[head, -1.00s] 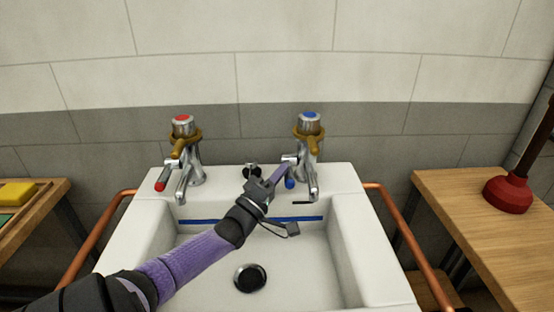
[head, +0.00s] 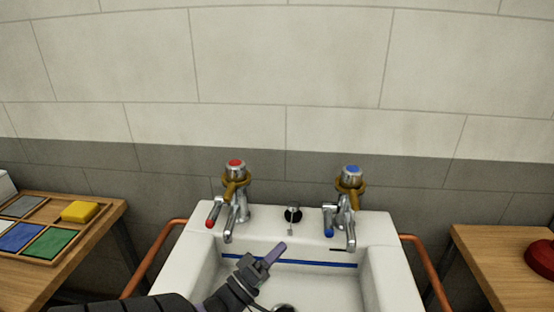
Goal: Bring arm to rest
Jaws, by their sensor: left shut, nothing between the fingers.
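My left gripper (head: 272,255) is shut and empty, over the white sink basin (head: 210,262), below and between the two taps. It is apart from both taps. The left tap (head: 236,205) has a red-marked top and a red-tipped lever. The right tap (head: 347,208) has a blue-marked top and a blue-tipped lever. My left arm comes in from the bottom left. My right gripper is not in view.
A wooden table (head: 110,225) on the left bears a tray with coloured squares and a yellow sponge (head: 80,211). A wooden table (head: 490,265) on the right holds a red plunger cup (head: 542,257). Copper rails (head: 150,262) flank the sink. A tiled wall stands behind.

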